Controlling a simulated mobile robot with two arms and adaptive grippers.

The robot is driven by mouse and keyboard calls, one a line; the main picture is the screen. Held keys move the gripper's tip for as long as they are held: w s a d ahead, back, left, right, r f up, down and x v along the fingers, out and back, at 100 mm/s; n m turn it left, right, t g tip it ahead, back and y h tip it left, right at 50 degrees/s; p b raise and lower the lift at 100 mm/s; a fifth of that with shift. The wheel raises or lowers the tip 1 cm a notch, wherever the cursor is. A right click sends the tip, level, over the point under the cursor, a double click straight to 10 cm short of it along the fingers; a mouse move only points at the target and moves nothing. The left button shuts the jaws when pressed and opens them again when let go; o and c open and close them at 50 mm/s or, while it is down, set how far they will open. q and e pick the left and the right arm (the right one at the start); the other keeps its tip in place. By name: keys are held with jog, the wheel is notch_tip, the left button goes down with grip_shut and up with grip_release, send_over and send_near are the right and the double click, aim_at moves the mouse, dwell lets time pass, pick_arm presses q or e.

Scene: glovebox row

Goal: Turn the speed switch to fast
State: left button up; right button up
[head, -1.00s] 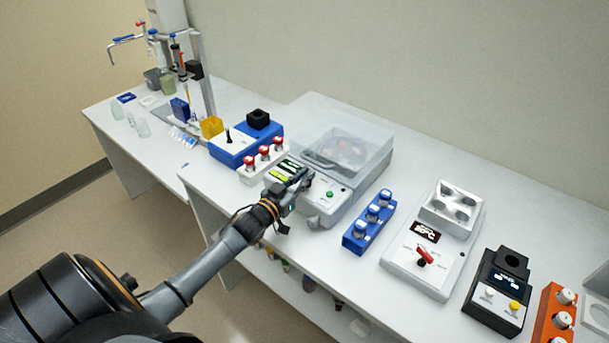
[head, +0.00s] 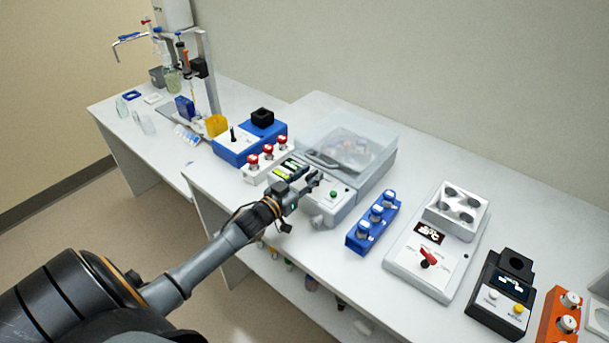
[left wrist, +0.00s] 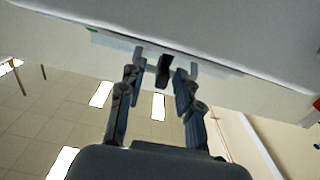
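My left gripper (head: 314,181) is in front of the control panel of the grey-white centrifuge (head: 345,206), between its lit display (head: 290,168) and its green button (head: 334,193). In the left wrist view the two fingers (left wrist: 164,75) are apart, with a small black block (left wrist: 163,70) showing between the tips. It looks like a switch lever on the device's front; I cannot tell whether the fingers touch it. In the head view my gripper hides that spot. No speed marking is readable. My right gripper is in neither view.
Red-capped vials (head: 268,152) stand left of the display. Beyond is a blue device (head: 230,152) with a black lever. Right of the centrifuge are a blue vial rack (head: 367,232), a white device with a red knob (head: 427,257) and a black device (head: 503,290).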

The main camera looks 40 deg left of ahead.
pick_arm(q)
jog(key=s, duration=1.1)
jog(key=shift+s+a, duration=0.4)
jog(key=shift+a, duration=0.05)
jog(key=shift+f, duration=0.1)
